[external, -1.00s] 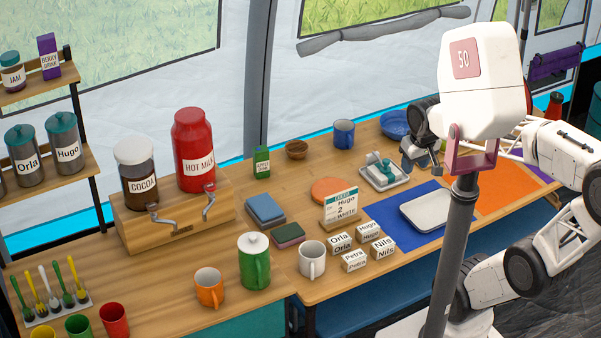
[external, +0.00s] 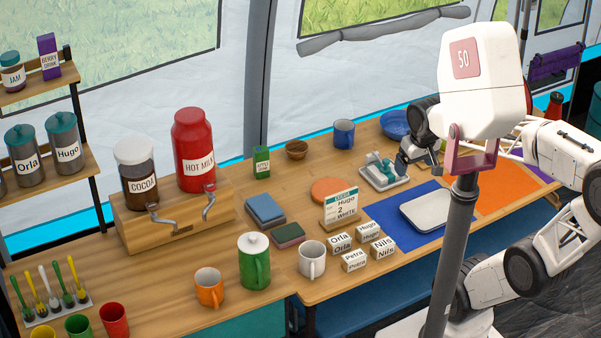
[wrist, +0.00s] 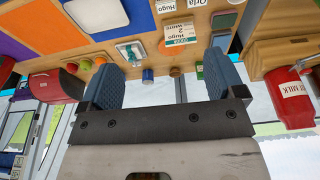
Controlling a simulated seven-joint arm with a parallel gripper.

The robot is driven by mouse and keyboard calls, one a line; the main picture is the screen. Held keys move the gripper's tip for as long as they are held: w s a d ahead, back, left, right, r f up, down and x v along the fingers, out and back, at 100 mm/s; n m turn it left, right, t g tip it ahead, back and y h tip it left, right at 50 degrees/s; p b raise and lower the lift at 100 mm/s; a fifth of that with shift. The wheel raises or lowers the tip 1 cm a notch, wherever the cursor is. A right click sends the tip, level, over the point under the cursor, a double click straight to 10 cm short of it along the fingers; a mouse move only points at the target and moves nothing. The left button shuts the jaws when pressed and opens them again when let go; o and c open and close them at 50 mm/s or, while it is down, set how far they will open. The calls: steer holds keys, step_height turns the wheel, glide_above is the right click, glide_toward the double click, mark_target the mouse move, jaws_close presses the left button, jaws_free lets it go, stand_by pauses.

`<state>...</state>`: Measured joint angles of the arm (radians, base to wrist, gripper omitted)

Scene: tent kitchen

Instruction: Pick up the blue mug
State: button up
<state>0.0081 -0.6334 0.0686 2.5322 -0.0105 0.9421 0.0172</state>
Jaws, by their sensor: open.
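The blue mug (external: 344,133) stands upright at the back of the wooden table, next to the tent wall. In the wrist view, which is upside down, the blue mug (wrist: 147,75) shows small and distant between my fingers. My gripper (external: 406,164) is to the right of the mug in the external view, apart from it. In the wrist view my gripper (wrist: 162,60) has its two blue-grey fingers wide apart with nothing between them.
A white tray with a teal-handled tool (external: 384,175) lies near the gripper. An order card (external: 341,206) stands nearer the front.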

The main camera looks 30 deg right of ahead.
steer(key=shift+o, duration=0.8)
steer(key=w+a+f+m+y, duration=0.1)
steer(key=w+a+m+y, duration=0.2)
steer(key=w, duration=0.6)
steer(key=w+m+y, duration=0.2)
steer(key=w+m, duration=0.2)
steer(key=w, duration=0.5)
steer(key=w+d+f+m+t+y, duration=0.1)
steer(key=w+d+f+m+t, duration=0.2)
steer(key=w, duration=0.5)
steer(key=w+d+f+m+t+y, duration=0.1)
steer(key=w+d+f+m, duration=0.15)
steer(key=w+m, duration=0.4)
steer(key=w+d+f+m+t+y, duration=0.15)
steer(key=w+f, duration=0.25)
steer(key=w, duration=0.5)
steer(key=w+d+f+m+t+h, duration=0.2)
steer(key=w+d+f+m, duration=0.5)
steer(key=d+f, duration=0.2)
steer(key=w+d+f+m+t+h, duration=0.3)
steer(key=w+d+f+m, duration=0.4)
steer(key=f, duration=0.4)
steer(key=shift+d+m, duration=0.5)
steer(key=shift+d, duration=0.6)
